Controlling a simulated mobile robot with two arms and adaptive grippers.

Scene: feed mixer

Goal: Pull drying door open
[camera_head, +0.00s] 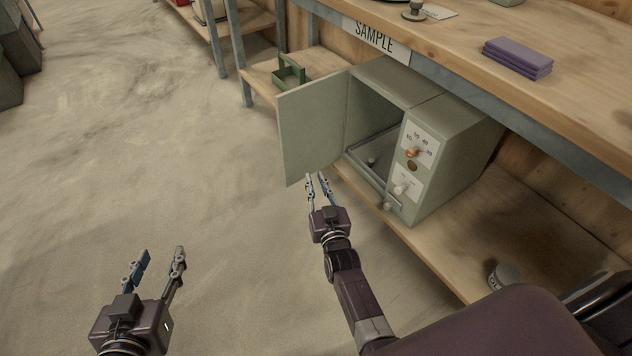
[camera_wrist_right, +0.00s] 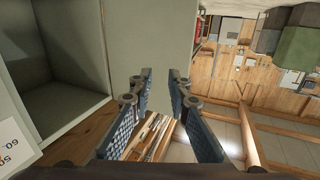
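The drying door (camera_head: 314,124) is a pale grey-green panel. It stands swung open to the left of the drying oven (camera_head: 452,150), whose dark interior shows. In the right wrist view the door (camera_wrist_right: 148,40) fills the upper middle, with the open oven cavity (camera_wrist_right: 62,70) to its left. My right gripper (camera_head: 318,179) is just in front of the door's lower right part; its fingers are apart and nothing is between them. It shows open in the right wrist view too (camera_wrist_right: 160,90). Whether it touches the door I cannot tell. My left gripper (camera_head: 160,254) is open and empty over the floor.
The oven stands on a low wooden shelf (camera_head: 540,222) under a workbench (camera_head: 590,62). A purple stack (camera_head: 517,57) lies on the bench top. A green carrier (camera_head: 289,72) stands on a shelf behind the door. A small can (camera_head: 504,276) is at lower right.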

